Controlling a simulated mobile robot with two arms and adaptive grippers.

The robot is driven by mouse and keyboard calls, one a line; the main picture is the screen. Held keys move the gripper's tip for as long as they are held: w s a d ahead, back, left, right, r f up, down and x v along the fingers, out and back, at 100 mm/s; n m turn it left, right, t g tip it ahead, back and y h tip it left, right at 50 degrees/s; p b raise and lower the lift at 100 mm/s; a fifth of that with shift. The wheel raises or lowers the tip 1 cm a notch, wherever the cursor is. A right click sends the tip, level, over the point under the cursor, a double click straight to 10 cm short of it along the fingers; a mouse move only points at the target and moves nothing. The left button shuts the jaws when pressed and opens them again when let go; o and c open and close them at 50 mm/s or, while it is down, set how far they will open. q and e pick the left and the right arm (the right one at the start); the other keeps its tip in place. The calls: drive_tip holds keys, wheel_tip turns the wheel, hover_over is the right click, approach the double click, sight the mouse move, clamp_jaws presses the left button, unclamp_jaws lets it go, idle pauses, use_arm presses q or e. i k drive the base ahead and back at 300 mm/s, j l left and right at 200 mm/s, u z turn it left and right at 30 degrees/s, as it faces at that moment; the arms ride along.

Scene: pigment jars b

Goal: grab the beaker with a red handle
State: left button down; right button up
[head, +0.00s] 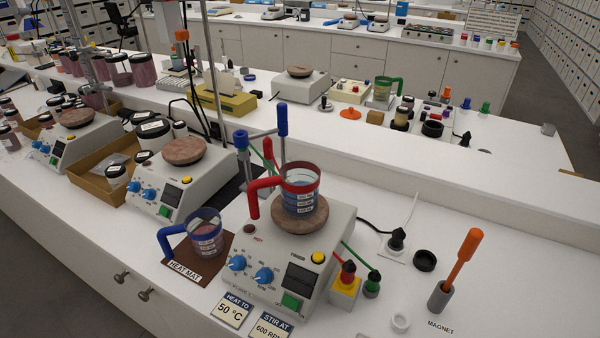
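The beaker with a red handle (301,188) stands upright on the round brown plate (300,222) of the nearest hotplate stirrer (270,262). It is clear with a red rim and printed labels, and its red handle points left. A similar beaker with a blue handle (206,238) stands on the brown heat mat (188,270) to the left of that stirrer. A third beaker with a green handle (382,88) stands farther back on the bench behind. Neither of my grippers shows in the head view.
Blue- and red-topped rods (282,122) rise just behind the red-handled beaker. Signs (232,309) lie in front of the stirrer. A yellow block (345,291) with red and green plugs and an orange-handled magnet holder (440,294) stand right. Other stirrers (172,183) stand left.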

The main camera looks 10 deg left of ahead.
sight(298, 179)
drive_tip(key=k+j+u, duration=0.25)
drive_tip(key=k, duration=0.2)
drive_tip(key=k+j+u, duration=0.2)
drive_tip(key=k, duration=0.2)
drive_tip(key=l, duration=0.1)
